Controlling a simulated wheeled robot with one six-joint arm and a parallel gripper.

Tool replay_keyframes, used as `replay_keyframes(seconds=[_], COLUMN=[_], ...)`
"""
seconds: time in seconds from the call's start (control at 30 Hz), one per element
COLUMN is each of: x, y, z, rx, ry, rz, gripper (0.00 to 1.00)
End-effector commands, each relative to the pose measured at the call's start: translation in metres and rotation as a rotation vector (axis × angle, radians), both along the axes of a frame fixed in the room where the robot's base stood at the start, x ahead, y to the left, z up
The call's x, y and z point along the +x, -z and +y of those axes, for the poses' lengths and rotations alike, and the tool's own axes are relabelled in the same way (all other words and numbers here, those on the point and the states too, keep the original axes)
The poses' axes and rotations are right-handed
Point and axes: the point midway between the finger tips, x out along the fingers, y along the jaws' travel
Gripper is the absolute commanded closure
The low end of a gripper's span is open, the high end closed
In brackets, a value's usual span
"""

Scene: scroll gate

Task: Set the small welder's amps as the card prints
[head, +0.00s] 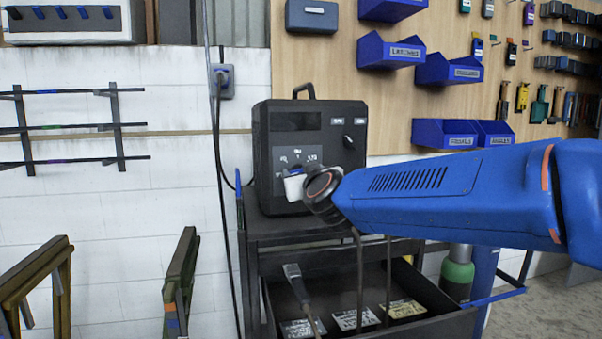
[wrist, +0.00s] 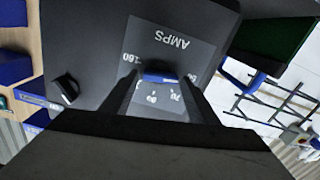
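The small welder (head: 283,130) is a dark box with a top handle, standing on a black cart. Its front bears an amps dial, labelled "AMPS" (wrist: 172,39) and upside down in the wrist view. The dial's blue knob (wrist: 160,78) lies between the fingertips of my gripper (wrist: 160,82). In the head view, my gripper (head: 297,186) is at the lower front of the welder. The fingers are apart, one at each end of the knob; whether they press on it is unclear. Several printed cards (head: 355,318) lie in the cart's lower tray, too small to read.
A second, black knob (wrist: 65,90) sits on the welder's face. The cart's tray (head: 450,325) also holds a handled tool (head: 297,285). A green cylinder (head: 457,272) stands to the right. Blue bins (head: 390,52) hang on the pegboard, and racks (head: 70,125) line the left wall.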

Motion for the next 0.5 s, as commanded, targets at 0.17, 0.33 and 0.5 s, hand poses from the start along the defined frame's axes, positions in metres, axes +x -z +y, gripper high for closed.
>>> replay_keyframes(seconds=[0.17, 0.33, 0.5], x=[-0.0002, -0.0003, -0.0002], y=[0.0, -0.0001, -0.0001], z=[0.0, 0.0, -0.0003], rx=[0.0, 0.007, 0.047], ry=[0.0, 0.0, 0.0], rz=[0.0, 0.002, 0.014], gripper=[0.79, 0.79, 0.79])
